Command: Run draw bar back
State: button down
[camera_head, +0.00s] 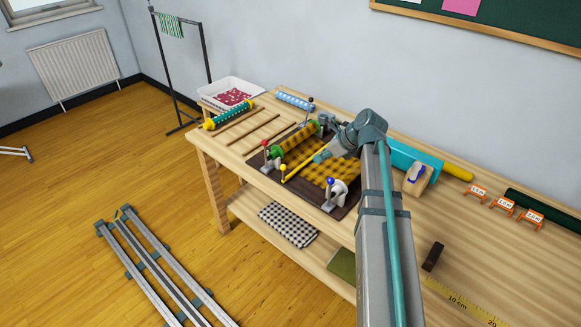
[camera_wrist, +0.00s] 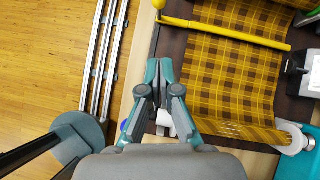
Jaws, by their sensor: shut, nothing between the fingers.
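The draw bar is a thin yellow bar (camera_head: 300,168) lying across the yellow-and-brown plaid cloth (camera_head: 326,170), with a knobbed end at the front left. In the wrist view the yellow bar (camera_wrist: 235,33) crosses the top of the cloth (camera_wrist: 232,75), its knobbed end at the upper left. My gripper (camera_head: 319,157) is shut and empty. In the wrist view my gripper (camera_wrist: 158,68) points toward the bar's knobbed end, with a visible gap between, beside the cloth's left edge. In the head view my arm hides part of the cloth's right side.
A red-knobbed clamp (camera_head: 266,153) and a blue-knobbed clamp (camera_head: 336,190) stand at the dark board's front. A teal box (camera_head: 410,158) is at the right.

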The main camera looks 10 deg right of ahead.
jog(key=shift+w+a+r+p+x, duration=0.25)
jog(key=shift+p+x, duration=0.4)
jog(key=shift+x, duration=1.55)
jog(key=shift+w+a+r+p+x, duration=0.25)
jog(key=shift+p+x, duration=0.35)
jog(key=shift+x, duration=1.55)
jog(key=shift+w+a+r+p+x, duration=0.25)
jog(key=shift+p+x, duration=0.4)
jog(key=shift+x, duration=1.55)
jog(key=shift+s, duration=0.1)
jog(key=w+a, duration=0.1)
jog(key=w+a+p, duration=0.1)
jog(key=w+a, duration=0.1)
jog(key=w, duration=0.1)
jog(key=shift+w+r, duration=0.1)
jog(key=shift+d, duration=0.1)
